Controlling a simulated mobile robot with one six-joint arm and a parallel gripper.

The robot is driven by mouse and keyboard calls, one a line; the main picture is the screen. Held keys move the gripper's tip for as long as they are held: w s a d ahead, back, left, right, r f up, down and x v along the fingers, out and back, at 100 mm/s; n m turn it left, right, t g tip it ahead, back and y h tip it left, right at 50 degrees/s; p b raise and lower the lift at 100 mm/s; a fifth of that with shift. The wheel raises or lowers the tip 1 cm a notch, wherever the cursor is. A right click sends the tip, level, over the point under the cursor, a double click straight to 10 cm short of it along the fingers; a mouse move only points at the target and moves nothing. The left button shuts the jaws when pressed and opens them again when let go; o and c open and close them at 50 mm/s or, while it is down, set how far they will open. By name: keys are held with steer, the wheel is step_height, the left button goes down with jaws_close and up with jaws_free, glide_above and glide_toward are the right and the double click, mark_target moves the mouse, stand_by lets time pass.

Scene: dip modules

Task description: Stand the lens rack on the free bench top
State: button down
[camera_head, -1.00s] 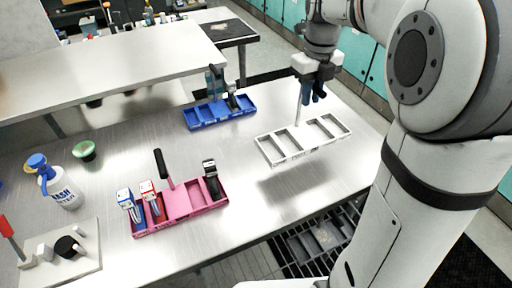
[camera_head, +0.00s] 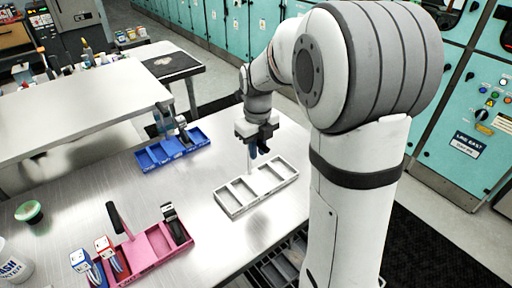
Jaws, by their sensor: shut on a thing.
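A white rack (camera_head: 262,199) with several open compartments and a thin upright handle is in the middle of the head view; I take it to be the lens rack. My gripper (camera_head: 261,150) is shut at the top of its handle, above the rack's far side. The rack is level and looks empty. It is over the right part of the steel bench top (camera_head: 185,210); whether its base touches the bench is hard to tell. The fingertips are small and dark in this view.
A blue rack (camera_head: 158,157) holding a tool stands behind left. A pink rack (camera_head: 153,248) with several items stands front left. Bare bench lies between the racks.

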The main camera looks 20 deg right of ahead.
steer(key=shift+s, duration=0.1)
steer(key=shift+f, duration=0.1)
steer(key=c, duration=1.4)
jaws_free()
steer(key=shift+o, duration=0.2)
